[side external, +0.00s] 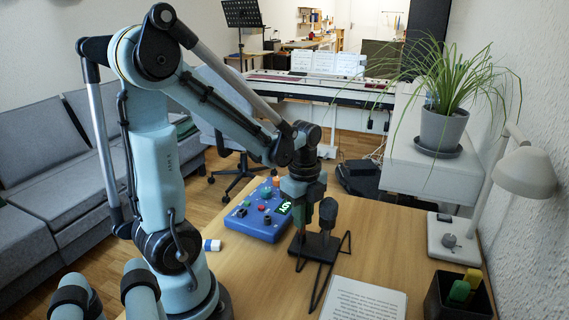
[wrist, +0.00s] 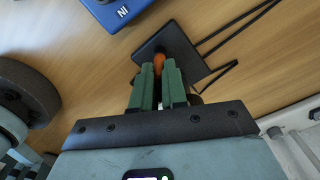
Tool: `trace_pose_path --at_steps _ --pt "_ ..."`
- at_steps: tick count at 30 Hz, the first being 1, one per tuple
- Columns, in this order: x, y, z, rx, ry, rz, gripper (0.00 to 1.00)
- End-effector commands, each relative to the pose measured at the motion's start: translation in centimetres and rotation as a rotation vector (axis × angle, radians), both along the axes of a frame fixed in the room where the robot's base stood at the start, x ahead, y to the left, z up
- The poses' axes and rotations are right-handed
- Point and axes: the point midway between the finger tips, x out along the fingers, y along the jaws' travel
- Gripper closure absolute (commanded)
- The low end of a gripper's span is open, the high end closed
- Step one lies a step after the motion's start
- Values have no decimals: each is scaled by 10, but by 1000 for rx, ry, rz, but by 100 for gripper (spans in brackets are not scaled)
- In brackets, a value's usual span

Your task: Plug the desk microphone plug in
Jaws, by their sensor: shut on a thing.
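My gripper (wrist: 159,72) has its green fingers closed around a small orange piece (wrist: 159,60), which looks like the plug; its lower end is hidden. It stands over a dark square plate (wrist: 178,38) on the desk. In the side external view my gripper (side external: 300,225) points down at this dark plate (side external: 317,248), and the orange piece cannot be made out. A dark, brownish upright head (side external: 328,212) stands just right of my gripper, perhaps the microphone. The blue box (side external: 262,214) with knobs and a lit green display is left of and behind the gripper; its edge (wrist: 117,12) marked "IN" shows in the wrist view.
Black cable-like lines (wrist: 238,33) run right from the plate. Paper sheets (side external: 364,300), a dark pen cup (side external: 459,297) and a white lamp (side external: 455,240) are at the right. A small blue-white item (side external: 212,245) lies left. Bare wood (side external: 395,240) is right of the plate.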

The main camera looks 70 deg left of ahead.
Motion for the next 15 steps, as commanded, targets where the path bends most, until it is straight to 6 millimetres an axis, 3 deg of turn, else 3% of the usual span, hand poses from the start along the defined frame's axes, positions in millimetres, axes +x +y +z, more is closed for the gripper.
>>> trace_pose_path --at_steps 1,2,7,15 --pt "0 0 0 0 -1 0 100" --pt "0 0 0 0 -1 0 83" --pt "0 0 0 0 -1 0 58" --pt "0 0 0 0 -1 0 58"
